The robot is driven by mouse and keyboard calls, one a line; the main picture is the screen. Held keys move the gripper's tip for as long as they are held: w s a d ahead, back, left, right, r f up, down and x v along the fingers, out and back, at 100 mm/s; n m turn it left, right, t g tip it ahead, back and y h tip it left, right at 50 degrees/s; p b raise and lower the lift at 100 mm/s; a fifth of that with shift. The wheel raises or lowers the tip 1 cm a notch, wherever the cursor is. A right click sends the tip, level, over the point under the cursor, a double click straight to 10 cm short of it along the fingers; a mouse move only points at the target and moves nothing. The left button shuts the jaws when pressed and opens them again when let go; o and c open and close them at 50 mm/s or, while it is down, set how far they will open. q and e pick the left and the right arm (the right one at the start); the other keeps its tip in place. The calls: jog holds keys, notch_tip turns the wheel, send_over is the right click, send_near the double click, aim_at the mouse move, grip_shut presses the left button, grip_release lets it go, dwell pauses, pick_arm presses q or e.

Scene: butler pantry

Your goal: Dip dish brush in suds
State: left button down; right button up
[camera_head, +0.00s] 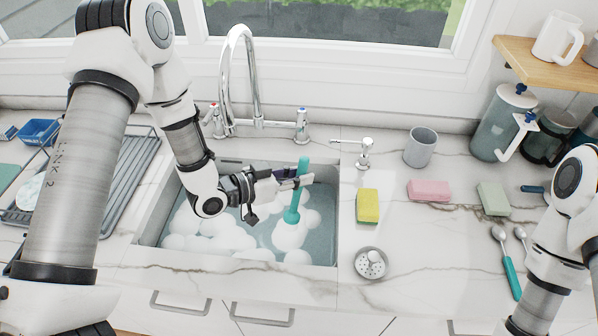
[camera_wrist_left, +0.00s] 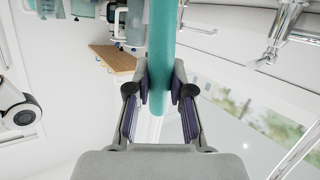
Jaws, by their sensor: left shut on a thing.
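The teal dish brush (camera_head: 303,166) is held upright, slightly tilted, over the right part of the sink. My left gripper (camera_head: 298,182) is shut on its handle, and the handle also shows between the fingers in the left wrist view (camera_wrist_left: 161,45). The brush's lower end (camera_head: 291,216) is at the white suds (camera_head: 288,236), and its bristles are hidden or blend with the foam. The sink (camera_head: 150,222) holds bluish water with several clumps of suds. My right gripper is out of view; only part of my right arm shows at the right edge.
A chrome faucet (camera_head: 254,85) stands behind the sink. Right of the sink are a yellow sponge (camera_head: 368,207), a strainer (camera_head: 370,263), a soap dispenser (camera_head: 366,152), a grey cup (camera_head: 420,147) and a pink sponge (camera_head: 430,190). A drying rack (camera_head: 128,175) is at left.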

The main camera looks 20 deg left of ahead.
pick_arm(q)
notch_tip(320, 180, down, 11)
jog(key=b, duration=0.8)
jog(key=shift+r, duration=0.15)
dwell(0.5)
notch_tip(320, 180, up, 19)
jog(key=p, duration=1.4)
jog(key=shift+f, duration=0.3)
dwell(0.4)
